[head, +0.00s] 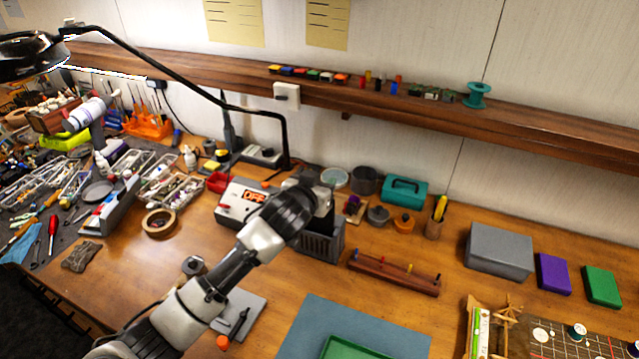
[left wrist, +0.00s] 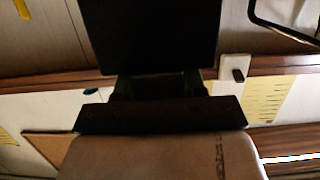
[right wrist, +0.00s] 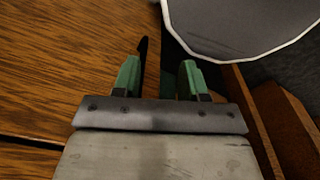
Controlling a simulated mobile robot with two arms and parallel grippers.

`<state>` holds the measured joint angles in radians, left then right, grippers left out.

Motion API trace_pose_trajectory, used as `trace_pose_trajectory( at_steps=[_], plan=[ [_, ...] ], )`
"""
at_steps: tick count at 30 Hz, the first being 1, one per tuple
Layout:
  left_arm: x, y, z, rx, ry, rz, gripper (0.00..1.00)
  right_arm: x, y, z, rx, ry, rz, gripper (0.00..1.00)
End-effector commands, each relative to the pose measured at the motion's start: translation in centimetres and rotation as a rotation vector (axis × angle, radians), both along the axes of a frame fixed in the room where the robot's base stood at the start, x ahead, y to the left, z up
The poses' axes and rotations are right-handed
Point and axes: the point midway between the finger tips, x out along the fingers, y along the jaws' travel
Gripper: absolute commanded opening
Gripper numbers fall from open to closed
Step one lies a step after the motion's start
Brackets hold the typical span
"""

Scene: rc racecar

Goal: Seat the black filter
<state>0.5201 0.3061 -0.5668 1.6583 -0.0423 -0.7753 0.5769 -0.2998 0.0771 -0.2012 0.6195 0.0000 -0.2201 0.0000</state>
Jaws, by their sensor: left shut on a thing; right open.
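The black filter (left wrist: 150,35) is a dark flat-faced block that fills the upper middle of the left wrist view. My left gripper (left wrist: 158,84) is shut on it, with a finger at each side of its lower edge. In the head view the dark filter (head: 323,212) shows beside my left wrist, over a dark grey ribbed box (head: 320,243). I cannot tell whether the filter touches the box, since my arm hides part of it. My right gripper (right wrist: 160,80) is open and empty in the right wrist view and is out of the head view.
A grey station with an orange OFF display (head: 240,200) stands left of the box. A wooden rack (head: 394,274) lies in front right, and small jars and a teal case (head: 404,191) stand behind. The lamp arm (head: 190,88) crosses above. A grey-white rimmed thing (right wrist: 240,25) is near the right gripper.

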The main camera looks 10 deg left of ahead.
Motion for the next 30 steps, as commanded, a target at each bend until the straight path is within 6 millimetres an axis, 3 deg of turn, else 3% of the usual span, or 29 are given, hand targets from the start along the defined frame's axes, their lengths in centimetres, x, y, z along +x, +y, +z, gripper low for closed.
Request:
trace_pose_trajectory(
  at_steps=[30],
  plan=[
    [-0.02,0.04,0.05,0.0,0.001,0.001,0.08,0.0,-0.39,0.94,-0.005,0.0,0.0,0.43]
  ],
)
